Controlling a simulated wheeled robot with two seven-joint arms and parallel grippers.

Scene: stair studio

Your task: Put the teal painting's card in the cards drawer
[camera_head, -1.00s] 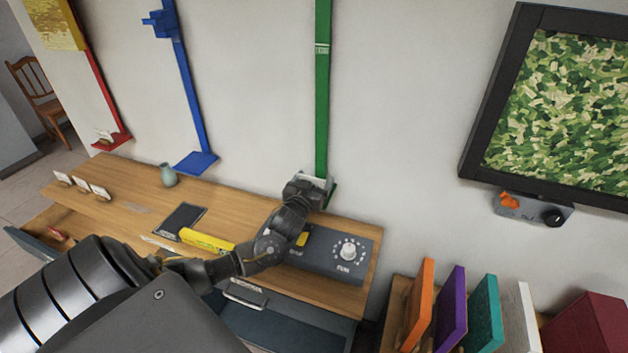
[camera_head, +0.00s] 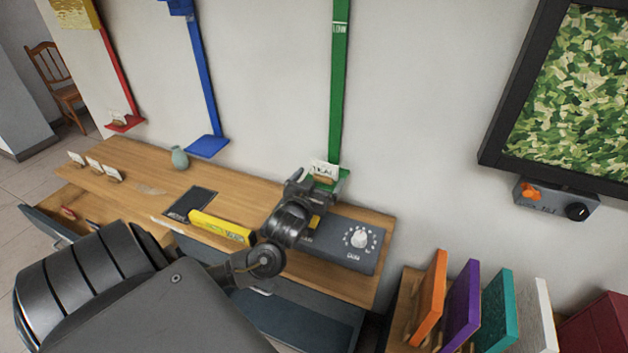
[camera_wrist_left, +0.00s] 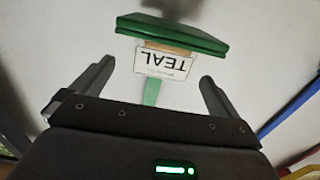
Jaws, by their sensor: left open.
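A white card reading TEAL (camera_wrist_left: 163,63) stands in a small wooden holder on the green shelf (camera_wrist_left: 172,33) and appears upside down in the left wrist view. The card (camera_head: 325,168) and green shelf (camera_head: 343,182) also show in the head view. My left gripper (camera_head: 304,180) is open just in front of the card. In the left wrist view its fingers (camera_wrist_left: 155,75) are spread on both sides of the card, apart from it. An open drawer (camera_head: 47,228) at the desk's left holds small items. Another drawer (camera_head: 300,318) is open below the desk's right part. Their labels are unreadable.
The wooden desk (camera_head: 140,165) holds a vase (camera_head: 179,157), several small cards (camera_head: 95,165), a dark pad (camera_head: 190,203), a yellow bar (camera_head: 222,228) and a dial box (camera_head: 350,243). Coloured panels, including a teal one (camera_head: 497,310), stand at right.

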